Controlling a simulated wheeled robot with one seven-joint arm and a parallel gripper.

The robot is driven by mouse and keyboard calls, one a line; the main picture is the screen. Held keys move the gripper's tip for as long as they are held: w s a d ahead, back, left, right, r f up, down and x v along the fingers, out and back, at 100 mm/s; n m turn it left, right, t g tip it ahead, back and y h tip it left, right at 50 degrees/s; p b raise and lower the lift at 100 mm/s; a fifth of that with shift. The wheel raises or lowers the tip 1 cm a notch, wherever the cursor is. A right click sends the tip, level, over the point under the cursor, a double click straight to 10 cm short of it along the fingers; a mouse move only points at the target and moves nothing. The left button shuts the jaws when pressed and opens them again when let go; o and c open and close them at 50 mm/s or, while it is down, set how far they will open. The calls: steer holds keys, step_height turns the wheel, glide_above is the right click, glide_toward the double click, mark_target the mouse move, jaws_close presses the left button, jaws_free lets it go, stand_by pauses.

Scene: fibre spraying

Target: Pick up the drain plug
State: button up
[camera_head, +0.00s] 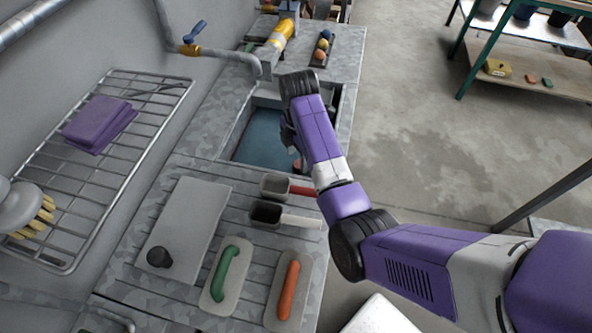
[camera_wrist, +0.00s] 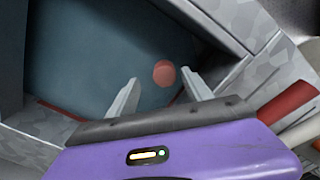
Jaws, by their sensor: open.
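A round, dull red disc, which looks like the drain plug (camera_wrist: 164,73), shows in the blue-grey water of the sink basin (camera_wrist: 85,50) in the wrist view. My gripper (camera_wrist: 160,88) is open, and nothing is between its fingers. In the picture the disc lies between and just beyond the fingertips; I cannot tell the depth gap. In the head view my gripper (camera_head: 289,140) hangs over the right side of the basin (camera_head: 262,140), its fingers mostly hidden. A small red patch (camera_head: 297,165) shows just below it, perhaps the same disc.
The basin's metal rim (camera_wrist: 225,85) is close on the right in the wrist view. Two scoops, one red-handled (camera_head: 302,190) and one white-handled (camera_head: 300,221), lie on the counter beside the basin. A faucet (camera_head: 265,65) stands behind it. Green (camera_head: 226,272) and orange (camera_head: 289,290) handled floats lie nearer.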

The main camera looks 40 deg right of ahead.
mark_target(299, 164)
steer(key=shift+s+f+p, duration=0.2)
steer(key=shift+f, duration=1.1)
steer(key=shift+s+f+p, duration=0.2)
steer(key=shift+f, duration=1.05)
jaws_close()
